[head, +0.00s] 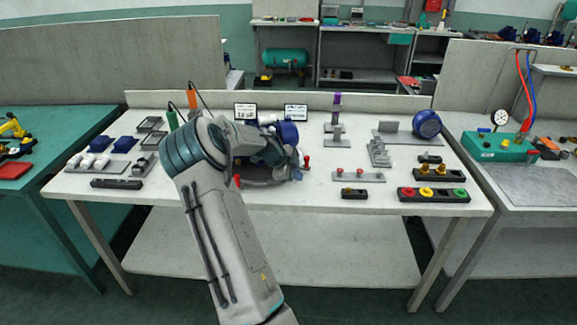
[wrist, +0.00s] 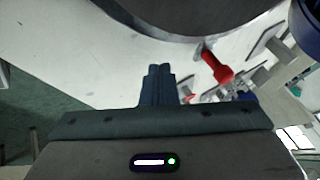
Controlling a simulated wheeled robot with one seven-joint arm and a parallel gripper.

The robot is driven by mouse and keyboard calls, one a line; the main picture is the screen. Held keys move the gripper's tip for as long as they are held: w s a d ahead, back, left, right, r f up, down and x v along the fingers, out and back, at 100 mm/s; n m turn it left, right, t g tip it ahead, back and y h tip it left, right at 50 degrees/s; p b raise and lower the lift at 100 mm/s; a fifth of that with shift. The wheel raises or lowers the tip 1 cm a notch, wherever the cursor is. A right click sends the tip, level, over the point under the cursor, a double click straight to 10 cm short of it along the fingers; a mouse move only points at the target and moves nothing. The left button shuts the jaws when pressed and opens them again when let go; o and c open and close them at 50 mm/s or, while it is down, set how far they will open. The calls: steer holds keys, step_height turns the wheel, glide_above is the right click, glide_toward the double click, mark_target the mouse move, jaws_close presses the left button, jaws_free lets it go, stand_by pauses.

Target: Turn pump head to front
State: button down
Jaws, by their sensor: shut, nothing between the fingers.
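The blue pump head (head: 287,133) shows behind my arm at the middle of the bench, partly hidden. Below it is a dark grey round base (head: 262,182), also mostly covered by my arm. In the wrist view a large grey round edge (wrist: 190,18) fills the top, and part of a blue body (wrist: 309,28) shows at the right edge. A red handle (wrist: 215,65) is below the round edge. My gripper (wrist: 160,70) is shut and empty, with its fingertips below the round edge and left of the red handle, apart from both in the picture.
Red-tipped pieces (head: 307,161) stand beside the base. Grey fixtures (head: 358,177) and a black tray with coloured rings (head: 433,195) lie to the right. Blue parts and trays (head: 125,145) are on the left. Two small display cards (head: 295,112) stand behind.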

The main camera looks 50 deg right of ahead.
steer(key=shift+w+d+f+p, duration=0.1)
steer(key=shift+w+d+p, duration=0.25)
steer(key=shift+d, duration=0.65)
steer(key=shift+w+d+f+p, duration=0.15)
steer(key=shift+w+d, duration=0.25)
steer(key=shift+d, duration=0.55)
steer(key=shift+w+d+b, duration=0.15)
steer(key=shift+b, duration=0.15)
